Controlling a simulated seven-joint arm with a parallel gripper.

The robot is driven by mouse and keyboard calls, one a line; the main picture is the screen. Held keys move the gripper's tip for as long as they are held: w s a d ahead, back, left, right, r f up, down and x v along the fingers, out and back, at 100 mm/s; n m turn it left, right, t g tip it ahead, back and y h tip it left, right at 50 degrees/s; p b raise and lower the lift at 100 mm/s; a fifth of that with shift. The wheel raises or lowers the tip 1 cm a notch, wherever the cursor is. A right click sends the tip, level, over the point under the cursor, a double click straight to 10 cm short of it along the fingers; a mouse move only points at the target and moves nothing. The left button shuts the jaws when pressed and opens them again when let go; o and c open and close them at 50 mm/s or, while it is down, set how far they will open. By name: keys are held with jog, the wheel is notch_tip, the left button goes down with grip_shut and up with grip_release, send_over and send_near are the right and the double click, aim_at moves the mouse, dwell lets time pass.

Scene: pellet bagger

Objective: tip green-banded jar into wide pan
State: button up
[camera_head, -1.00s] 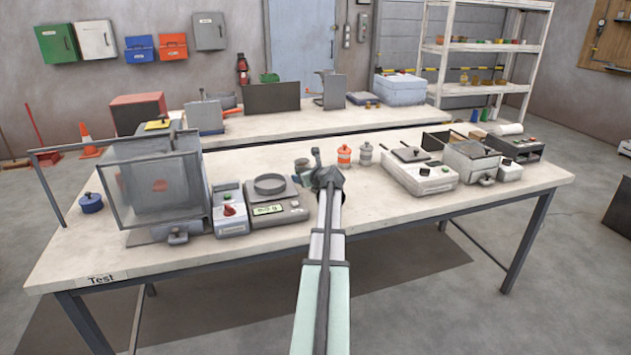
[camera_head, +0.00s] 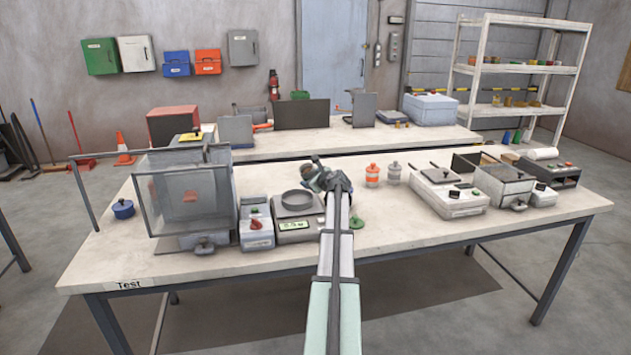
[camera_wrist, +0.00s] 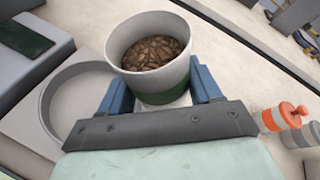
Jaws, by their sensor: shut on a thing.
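The green-banded jar (camera_wrist: 152,58) is open-topped and holds brown pellets. In the wrist view it sits between the blue fingers of my gripper (camera_wrist: 160,92), which is shut on it. The pellets lie inside below the rim. The wide pan (camera_head: 297,201) is a shallow grey dish on the scale. In the wrist view the pan (camera_wrist: 50,92) is just left of the jar, and its visible inside looks empty. In the head view my gripper (camera_head: 318,178) is above and slightly right of the pan; the jar is hard to make out there.
A green lid (camera_head: 357,222) lies on the table right of my arm. An orange-banded jar (camera_head: 372,175) and a grey-banded jar (camera_head: 394,174) stand to the right.

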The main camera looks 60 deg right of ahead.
jog(key=n, duration=0.1)
jog(key=n+h, duration=0.1)
jog(key=a+n+h, duration=0.1)
jog(key=shift+w+r+n, duration=0.1)
jog(key=shift+r+n, duration=0.15)
jog(key=shift+n, duration=0.05)
jog(key=shift+f+n+t+h, duration=0.15)
jog(key=shift+n+h, duration=0.4)
jog(key=shift+n, duration=0.4)
jog(key=shift+f+n+t+h, duration=0.15)
jog(key=shift+n+h, duration=0.4)
jog(key=shift+n, duration=0.4)
jog(key=shift+w+a+r+n+t+h, duration=0.1)
jog(key=shift+a+r+n+t+h, duration=0.15)
jog(key=shift+n, duration=0.6)
jog(key=shift+w+a+r+n+t+h, duration=0.15)
jog(key=shift+n+t, duration=0.1)
jog(key=shift+n, duration=0.6)
